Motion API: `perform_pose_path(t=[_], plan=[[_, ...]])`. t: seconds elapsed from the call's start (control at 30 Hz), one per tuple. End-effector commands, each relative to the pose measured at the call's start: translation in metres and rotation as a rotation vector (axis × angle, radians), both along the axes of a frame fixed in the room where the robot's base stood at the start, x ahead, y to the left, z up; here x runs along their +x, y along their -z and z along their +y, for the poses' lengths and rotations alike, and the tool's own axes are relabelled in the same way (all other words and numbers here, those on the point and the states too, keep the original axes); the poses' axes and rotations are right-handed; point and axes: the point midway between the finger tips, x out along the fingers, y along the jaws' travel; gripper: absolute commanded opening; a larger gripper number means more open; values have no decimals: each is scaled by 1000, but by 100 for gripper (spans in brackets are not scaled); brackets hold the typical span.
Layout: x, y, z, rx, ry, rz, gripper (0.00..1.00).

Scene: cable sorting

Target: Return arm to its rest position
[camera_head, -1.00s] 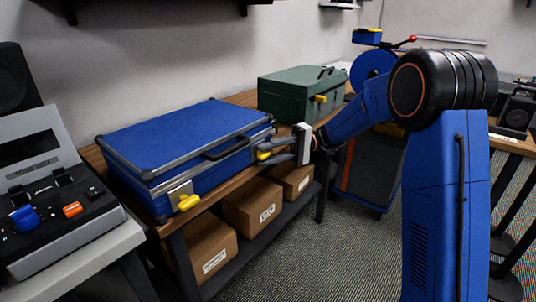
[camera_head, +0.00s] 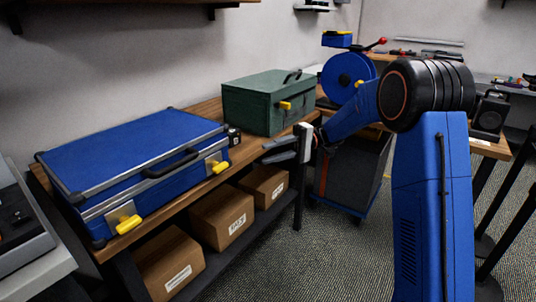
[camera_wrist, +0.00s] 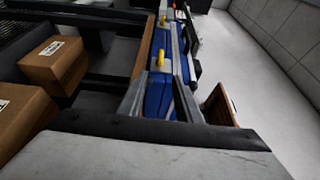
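My arm reaches left from its blue upright link (camera_head: 432,200) with the elbow bent. My gripper (camera_head: 265,152) is at its end, over the front edge of the wooden bench, with two grey fingers apart and nothing between them. In the wrist view my gripper (camera_wrist: 158,105) also shows its fingers apart, with the blue case (camera_wrist: 160,95) beyond them. In the head view the closed blue case (camera_head: 140,150), with yellow latches, lies left of the gripper, with a gap between them.
A green toolbox (camera_head: 268,103) stands on the bench behind the gripper. Cardboard boxes (camera_head: 222,215) sit on the lower shelf. A dark cart with a blue reel (camera_head: 348,77) stands behind my arm. The carpeted floor (camera_head: 290,255) in front is open.

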Motion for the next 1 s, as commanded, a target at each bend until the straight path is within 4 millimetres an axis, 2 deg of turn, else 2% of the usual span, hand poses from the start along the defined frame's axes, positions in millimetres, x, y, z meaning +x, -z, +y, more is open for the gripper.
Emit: perform_pose_path(t=[0.43, 0.57, 0.67, 1.0], plan=[[2, 0, -3, 0, -2, 0, 31], [-5, -2, -4, -24, -2, -5, 31], [-20, -6, -6, -80, -1, -14, 31], [-100, -10, -29, -389, 35, -79, 31]])
